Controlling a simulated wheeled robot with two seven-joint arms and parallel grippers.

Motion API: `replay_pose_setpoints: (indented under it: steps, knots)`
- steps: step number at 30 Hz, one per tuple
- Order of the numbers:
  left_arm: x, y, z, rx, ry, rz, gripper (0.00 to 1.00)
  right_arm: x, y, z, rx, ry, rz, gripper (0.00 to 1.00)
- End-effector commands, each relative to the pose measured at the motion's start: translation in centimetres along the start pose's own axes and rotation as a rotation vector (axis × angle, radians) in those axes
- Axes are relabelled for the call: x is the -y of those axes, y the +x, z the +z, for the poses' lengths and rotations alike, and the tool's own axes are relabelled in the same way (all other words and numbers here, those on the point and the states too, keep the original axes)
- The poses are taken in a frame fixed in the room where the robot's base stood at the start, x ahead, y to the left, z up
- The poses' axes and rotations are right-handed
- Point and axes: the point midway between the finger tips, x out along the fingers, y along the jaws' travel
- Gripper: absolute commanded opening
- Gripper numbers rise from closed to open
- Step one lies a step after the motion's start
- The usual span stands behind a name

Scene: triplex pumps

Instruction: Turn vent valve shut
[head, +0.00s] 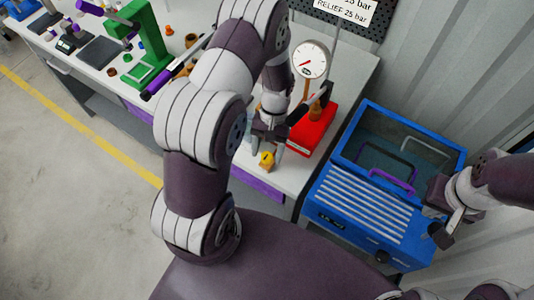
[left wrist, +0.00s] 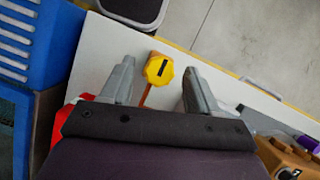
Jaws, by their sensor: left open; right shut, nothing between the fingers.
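The vent valve appears to be the yellow knob (head: 267,160) near the front edge of the white bench. In the left wrist view the yellow knob (left wrist: 159,70) is many-sided, with a dark bar on top and an orange-brown stem. My left gripper (head: 265,144) is over it, open. Its two fingers (left wrist: 158,66) stand on either side of the knob, with gaps visible on both sides. A red pump base (head: 315,132) and a round white gauge (head: 310,60) stand behind. My right gripper (head: 443,227) is shut and empty beside the blue machine.
A blue machine (head: 350,215) with a purple handle stands right of the bench (head: 349,78). A sign (head: 342,12) hangs on the back pegboard. A green press (head: 148,50) and small parts lie further left on the bench. My left arm hides part of the bench.

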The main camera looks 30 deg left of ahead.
Motion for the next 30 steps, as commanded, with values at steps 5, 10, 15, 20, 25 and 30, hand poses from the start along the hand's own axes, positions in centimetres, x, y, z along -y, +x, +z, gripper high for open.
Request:
replay_pose_setpoints:
  steps: [5, 10, 15, 20, 25, 30]
  knots:
    - [0.0, -4.1, -0.2, -0.008, 0.0, 0.0, 0.6, 0.0, 1.1, 0.1, 0.0, 0.0, 0.0, 0.0]
    - [0.0, -8.0, 0.0, -0.004, 0.0, 0.0, 0.6, 0.0, 0.5, 0.1, 0.0, 0.0, 0.0, 0.0]
    - [0.0, -10.6, 0.2, -0.001, 0.0, 0.0, 0.6, 0.0, -1.6, -0.2, -0.001, 0.0, 0.0, 0.0]
    - [0.0, -11.0, 0.1, -0.002, 0.0, 0.0, 0.6, 0.0, -2.0, -0.2, 0.0, 0.0, 0.0, 0.0]
    - [0.0, -10.9, 0.0, -0.002, 0.0, 0.0, 0.6, 0.0, -1.9, -0.2, 0.0, 0.0, 0.0, 0.0]
    - [0.0, -10.9, 0.0, -0.002, 0.0, 0.0, 0.6, 0.0, -1.9, -0.2, 0.0, 0.0, 0.0, 0.0]
